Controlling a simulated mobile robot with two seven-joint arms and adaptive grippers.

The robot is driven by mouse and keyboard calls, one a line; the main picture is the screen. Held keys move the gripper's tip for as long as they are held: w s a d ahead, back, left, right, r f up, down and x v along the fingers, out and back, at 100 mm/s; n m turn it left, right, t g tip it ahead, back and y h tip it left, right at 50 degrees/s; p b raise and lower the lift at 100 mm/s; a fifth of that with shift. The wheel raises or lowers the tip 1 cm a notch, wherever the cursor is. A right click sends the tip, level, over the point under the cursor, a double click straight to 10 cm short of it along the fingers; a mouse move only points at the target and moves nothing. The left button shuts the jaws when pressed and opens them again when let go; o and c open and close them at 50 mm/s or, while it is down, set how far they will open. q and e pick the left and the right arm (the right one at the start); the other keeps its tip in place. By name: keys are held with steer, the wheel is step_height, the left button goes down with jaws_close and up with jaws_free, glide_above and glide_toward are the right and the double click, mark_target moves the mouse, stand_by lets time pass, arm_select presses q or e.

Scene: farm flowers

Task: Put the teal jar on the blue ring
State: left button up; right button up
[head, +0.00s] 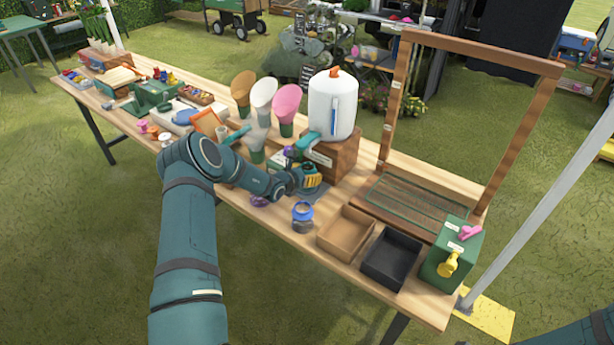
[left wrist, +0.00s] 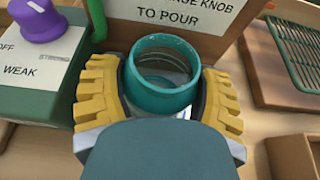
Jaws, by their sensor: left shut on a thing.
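The teal jar (left wrist: 163,82) is open-topped and upright between the yellow fingers of my left gripper (left wrist: 157,95), which is shut on it. In the head view my left gripper (head: 312,180) is in front of the wooden block under the white dispenser, and it mostly hides the jar. A small vessel with a blue rim (head: 302,210) stands near the table's front edge, just below the gripper in the picture. Blue shows at its base, but I cannot tell whether this is the blue ring. My right gripper is out of view.
The white dispenser (head: 333,105) with an orange knob stands on a wooden block (head: 335,158). A brown tray (head: 346,231) and a black tray (head: 391,259) lie to the right, beside a green box (head: 452,256). A wooden frame (head: 400,90) rises behind them. Coloured cones (head: 264,92) stand left.

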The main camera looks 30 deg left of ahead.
arm_select(q)
steer(key=o, duration=1.1)
steer(key=shift+f, duration=0.1)
steer(key=shift+s+r, duration=0.1)
steer(key=shift+r, duration=0.25)
steer(key=p+v, duration=0.1)
steer(key=v, duration=1)
steer(key=shift+s, duration=0.4)
